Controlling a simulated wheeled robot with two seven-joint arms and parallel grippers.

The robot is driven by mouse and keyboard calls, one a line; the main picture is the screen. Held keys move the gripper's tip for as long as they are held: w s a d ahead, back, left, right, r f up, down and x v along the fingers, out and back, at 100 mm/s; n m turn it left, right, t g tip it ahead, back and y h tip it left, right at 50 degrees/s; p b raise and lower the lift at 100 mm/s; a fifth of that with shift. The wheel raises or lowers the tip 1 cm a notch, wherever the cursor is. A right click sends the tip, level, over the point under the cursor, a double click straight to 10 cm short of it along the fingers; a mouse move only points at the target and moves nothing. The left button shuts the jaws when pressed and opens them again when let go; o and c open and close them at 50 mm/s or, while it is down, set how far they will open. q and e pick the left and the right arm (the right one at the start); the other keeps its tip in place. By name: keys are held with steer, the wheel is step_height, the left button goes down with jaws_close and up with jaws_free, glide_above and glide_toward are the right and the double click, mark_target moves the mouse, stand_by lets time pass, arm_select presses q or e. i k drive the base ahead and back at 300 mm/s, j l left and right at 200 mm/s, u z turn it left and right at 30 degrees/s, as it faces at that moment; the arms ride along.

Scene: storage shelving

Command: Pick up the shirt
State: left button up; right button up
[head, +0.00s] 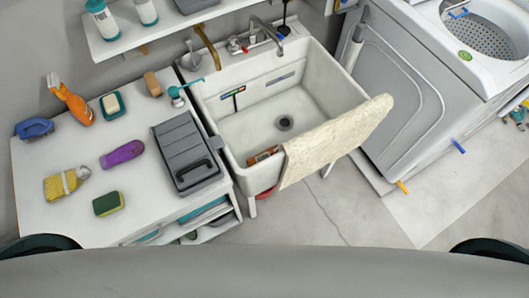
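No garment shows clearly as a shirt. A cream, speckled, cloth-like piece (335,139) lies over the front right corner of the white utility sink (281,92) and hangs down outside it. It may be the shirt or a towel; I cannot tell. Neither of my grippers is in view.
A white shelf table (65,220) at left holds a grey toolbox (187,152), an orange spray bottle (72,100), a purple bottle (122,154) and sponges. A washing machine (410,90) stands right of the sink. The floor (330,220) in front is clear.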

mark_target(273, 150)
steer(key=k, duration=1)
